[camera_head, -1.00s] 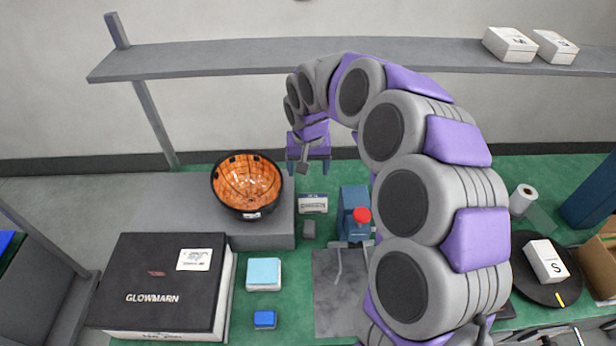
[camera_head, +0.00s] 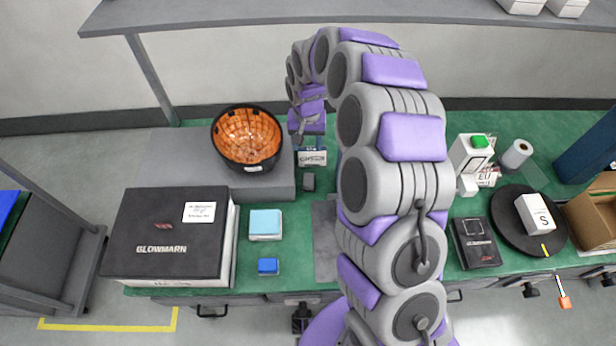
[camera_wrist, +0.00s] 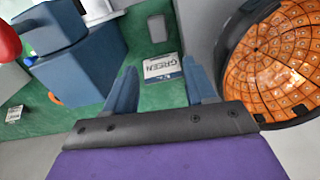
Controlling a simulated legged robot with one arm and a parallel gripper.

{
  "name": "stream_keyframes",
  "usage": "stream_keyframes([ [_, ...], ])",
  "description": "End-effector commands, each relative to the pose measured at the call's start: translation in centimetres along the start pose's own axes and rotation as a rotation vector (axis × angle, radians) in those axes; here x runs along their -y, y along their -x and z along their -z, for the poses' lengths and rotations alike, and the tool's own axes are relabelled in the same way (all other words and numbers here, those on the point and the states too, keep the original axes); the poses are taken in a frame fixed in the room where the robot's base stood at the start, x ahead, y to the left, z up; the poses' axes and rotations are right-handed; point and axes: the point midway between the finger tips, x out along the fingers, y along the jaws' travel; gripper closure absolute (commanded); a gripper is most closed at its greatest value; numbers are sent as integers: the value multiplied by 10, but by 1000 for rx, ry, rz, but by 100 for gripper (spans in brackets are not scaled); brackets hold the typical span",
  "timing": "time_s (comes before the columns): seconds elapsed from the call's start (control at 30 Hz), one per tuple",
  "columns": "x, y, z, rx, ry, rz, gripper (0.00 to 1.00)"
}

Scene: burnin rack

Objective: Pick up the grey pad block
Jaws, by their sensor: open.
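The grey pad block (camera_head: 308,182) is a small dark grey block on the green bench, right of the grey platform and in front of a small white-and-blue labelled box (camera_head: 312,157). In the wrist view the block (camera_wrist: 157,28) shows near the top, beyond the labelled box (camera_wrist: 163,68). My gripper (camera_head: 308,130) is above the bench, behind the labelled box in the head view. In the wrist view my gripper (camera_wrist: 160,68) has its two blue fingers spread apart with nothing held, the labelled box showing between and beyond the tips.
An orange-lined black bowl (camera_head: 247,137) sits on the grey platform (camera_head: 170,160). A blue device (camera_wrist: 85,65) with a red knob stands beside the block.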

Motion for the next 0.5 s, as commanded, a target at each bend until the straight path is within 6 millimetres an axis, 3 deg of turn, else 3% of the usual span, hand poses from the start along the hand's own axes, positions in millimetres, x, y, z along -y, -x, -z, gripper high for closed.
stream_keyframes([
  [0.27, -3, -41, -2, 18, -11, 0, 45],
  [0.5, -3, -89, -3, 19, -12, -2, 45],
])
